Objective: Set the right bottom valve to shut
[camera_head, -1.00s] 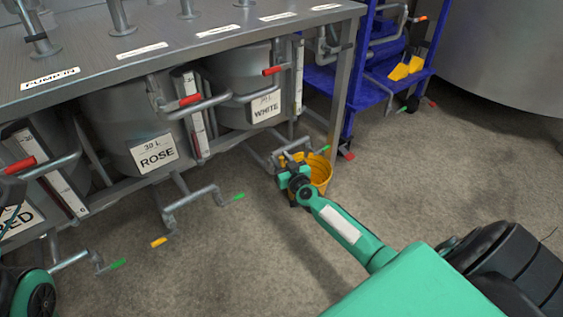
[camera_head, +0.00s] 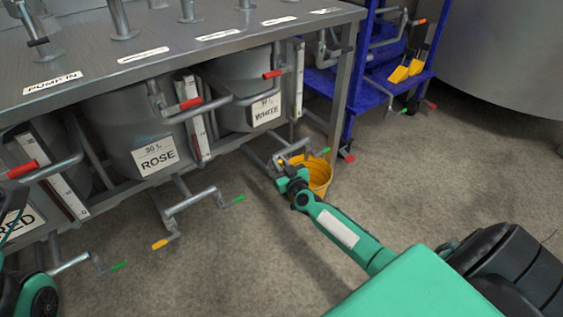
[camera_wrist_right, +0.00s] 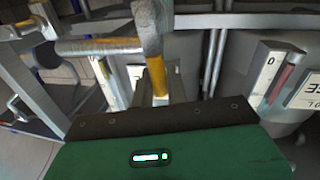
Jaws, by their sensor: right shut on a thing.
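The right bottom valve (camera_head: 297,158) sits low under the tank marked WHITE, on a grey pipe, and a green-tipped handle (camera_head: 326,151) shows to its right. My right gripper (camera_head: 285,172) is shut on the valve's yellow handle, whose upper part shows between grey pipes in the right wrist view (camera_wrist_right: 159,78). The jaws hide the gripped part, and the valve's exact angle is hard to tell. My left gripper is not in view; only green and black parts of mine show at the lower left.
A yellow bucket (camera_head: 320,174) stands just right of my right gripper, close to the table leg (camera_head: 341,95). The ROSE valve pipe (camera_head: 192,203) juts out to the left. A blue trolley (camera_head: 362,75) stands behind at the right.

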